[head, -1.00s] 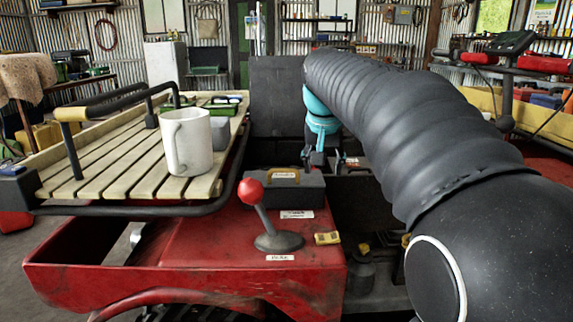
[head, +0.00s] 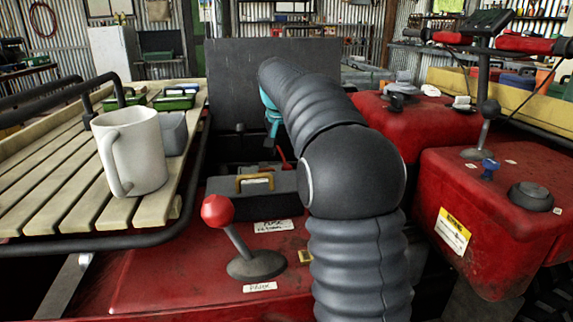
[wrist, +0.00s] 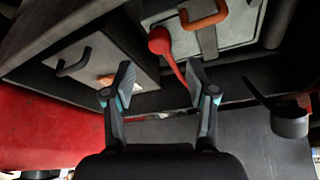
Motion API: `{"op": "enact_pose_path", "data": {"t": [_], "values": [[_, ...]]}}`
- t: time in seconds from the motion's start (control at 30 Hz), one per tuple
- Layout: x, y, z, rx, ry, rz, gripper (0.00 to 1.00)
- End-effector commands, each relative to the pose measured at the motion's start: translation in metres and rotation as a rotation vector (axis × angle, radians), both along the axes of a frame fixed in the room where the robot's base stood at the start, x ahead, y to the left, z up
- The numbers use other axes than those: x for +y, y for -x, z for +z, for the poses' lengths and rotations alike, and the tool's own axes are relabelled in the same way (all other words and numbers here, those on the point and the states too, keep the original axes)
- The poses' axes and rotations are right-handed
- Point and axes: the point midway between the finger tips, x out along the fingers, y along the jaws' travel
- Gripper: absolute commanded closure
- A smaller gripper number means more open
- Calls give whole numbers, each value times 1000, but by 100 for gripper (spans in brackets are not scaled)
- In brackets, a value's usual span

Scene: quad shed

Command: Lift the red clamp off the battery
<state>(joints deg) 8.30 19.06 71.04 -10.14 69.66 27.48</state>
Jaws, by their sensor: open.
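The red clamp (wrist: 170,52) shows in the wrist view as a rounded red end with a red arm, at the edge of a pale grey box top with an orange handle (wrist: 207,14). That box may be the battery; I cannot tell for sure. My gripper (wrist: 162,80) is open and empty, with the clamp's red arm close to its right finger; I cannot tell whether they touch. In the head view, a small red piece (head: 285,158), likely the clamp, shows behind a dark box with a tan handle (head: 257,190). My arm hides much of that area.
A red-knobbed lever (head: 232,232) stands in front of the dark box. A wooden slatted rack (head: 75,187) with a white mug (head: 135,150) is at left. Red bodywork (head: 480,215) is at right. A second grey box with a black handle (wrist: 85,65) shows in the wrist view.

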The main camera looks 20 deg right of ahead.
Motion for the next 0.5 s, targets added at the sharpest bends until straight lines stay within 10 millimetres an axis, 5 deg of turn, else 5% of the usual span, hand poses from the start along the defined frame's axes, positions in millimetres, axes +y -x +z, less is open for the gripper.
{"op": "enact_pose_path", "data": {"t": [0.2,0.5], "values": [[-8,-11,-36,4,0,-1,43],[-13,-19,-57,1,-1,0,43]]}}
